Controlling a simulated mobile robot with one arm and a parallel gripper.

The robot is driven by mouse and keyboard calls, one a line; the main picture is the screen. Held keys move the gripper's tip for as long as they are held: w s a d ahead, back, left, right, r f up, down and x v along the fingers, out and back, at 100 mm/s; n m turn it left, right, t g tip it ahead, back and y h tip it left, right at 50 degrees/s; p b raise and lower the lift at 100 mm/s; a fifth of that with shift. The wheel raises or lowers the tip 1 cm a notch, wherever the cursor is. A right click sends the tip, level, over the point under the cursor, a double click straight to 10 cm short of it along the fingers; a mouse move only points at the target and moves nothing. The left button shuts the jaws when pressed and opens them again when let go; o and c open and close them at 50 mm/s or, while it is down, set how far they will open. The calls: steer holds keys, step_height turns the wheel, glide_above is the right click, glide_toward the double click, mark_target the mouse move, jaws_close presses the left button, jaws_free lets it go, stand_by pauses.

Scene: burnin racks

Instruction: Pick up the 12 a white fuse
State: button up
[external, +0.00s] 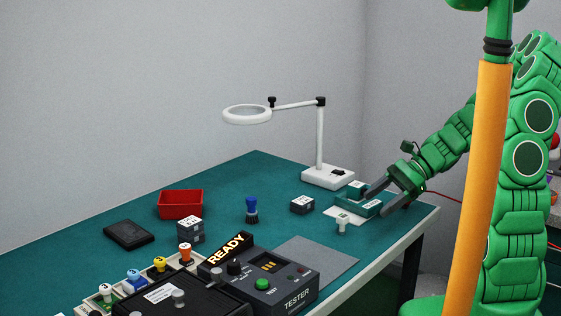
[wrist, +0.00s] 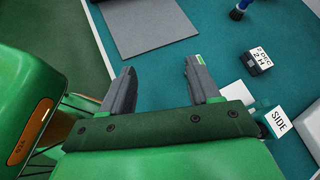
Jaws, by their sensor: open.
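A small white upright piece (external: 342,223), which looks like the white fuse, stands at the front edge of a white plate (external: 358,221) in the external view. Its marking is too small to read. I cannot make it out in the wrist view, where my fingers and palm may hide it. My gripper (external: 378,202) is open over the right end of the table, close to the white plate and a teal fixture (external: 374,209). In the wrist view my gripper (wrist: 162,68) has its two grey fingers wide apart, with only teal table between them.
A white-topped SIDE block (wrist: 279,122) and a dark labelled block (wrist: 257,62) lie right of my fingers. A grey mat (external: 316,262) is clear. The tester (external: 285,290), colored pegs, red bin (external: 181,203) and magnifier lamp (external: 328,178) stand around.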

mark_target(348, 233)
steer(key=w+f+m+t+y, duration=0.1)
steer(key=w+f+m, duration=0.1)
steer(key=w+f+m+t+y, duration=0.1)
steer(key=w+f+m, duration=0.2)
steer(key=shift+w+f+m, duration=0.1)
steer(key=shift+w+m, duration=0.05)
steer(key=shift+m, duration=0.15)
steer(key=shift+x, duration=3.9)
steer(key=shift+d+f, duration=0.1)
steer(key=shift+f, duration=0.05)
steer(key=shift+c, duration=0.2)
jaws_close()
